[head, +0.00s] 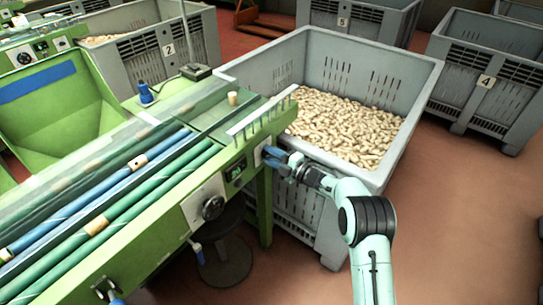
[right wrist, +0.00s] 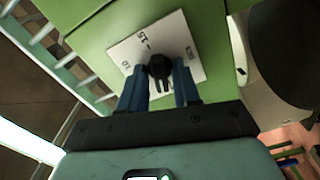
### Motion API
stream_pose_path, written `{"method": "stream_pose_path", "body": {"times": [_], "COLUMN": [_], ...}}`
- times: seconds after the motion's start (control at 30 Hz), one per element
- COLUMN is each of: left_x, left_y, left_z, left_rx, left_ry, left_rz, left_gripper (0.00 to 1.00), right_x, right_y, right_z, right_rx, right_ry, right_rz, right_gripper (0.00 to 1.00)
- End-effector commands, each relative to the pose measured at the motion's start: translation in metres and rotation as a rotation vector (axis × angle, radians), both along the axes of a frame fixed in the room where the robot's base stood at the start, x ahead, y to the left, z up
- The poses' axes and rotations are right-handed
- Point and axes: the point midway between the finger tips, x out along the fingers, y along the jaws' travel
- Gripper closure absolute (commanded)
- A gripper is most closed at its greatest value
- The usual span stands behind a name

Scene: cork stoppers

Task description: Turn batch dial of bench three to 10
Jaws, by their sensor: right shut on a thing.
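The batch dial is a black knob (right wrist: 160,67) on a white square plate (right wrist: 153,45) with printed numbers; 15 is at the top and what looks like 10 at the left. Another mark at the right is hard to read. The exact pointer setting is unclear. In the head view the plate (head: 259,154) sits at the right end of the green bench front (head: 160,232). My right gripper (head: 274,158) is shut on the knob, its blue fingers on either side of it. My left gripper is not in view.
A grey crate full of corks (head: 345,126) stands just behind and right of my right gripper. Other numbered crates, such as crate 4 (head: 486,82), stand behind.

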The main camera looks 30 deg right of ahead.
Motion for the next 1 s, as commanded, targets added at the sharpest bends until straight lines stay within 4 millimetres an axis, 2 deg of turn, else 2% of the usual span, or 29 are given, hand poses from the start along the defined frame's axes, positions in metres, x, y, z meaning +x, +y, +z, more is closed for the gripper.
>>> {"method": "stream_pose_path", "body": {"times": [0.47,1.0], "left_x": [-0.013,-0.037], "left_y": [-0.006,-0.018], "left_z": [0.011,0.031], "left_rx": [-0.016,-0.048], "left_ry": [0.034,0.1], "left_rz": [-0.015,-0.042], "left_gripper": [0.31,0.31], "right_x": [0.0,0.0], "right_y": [0.0,0.0], "right_z": [0.0,0.001], "right_rx": [0.42,0.893], "right_ry": [0.175,0.371], "right_rz": [0.0,0.0], "right_gripper": [0.99,0.99]}}
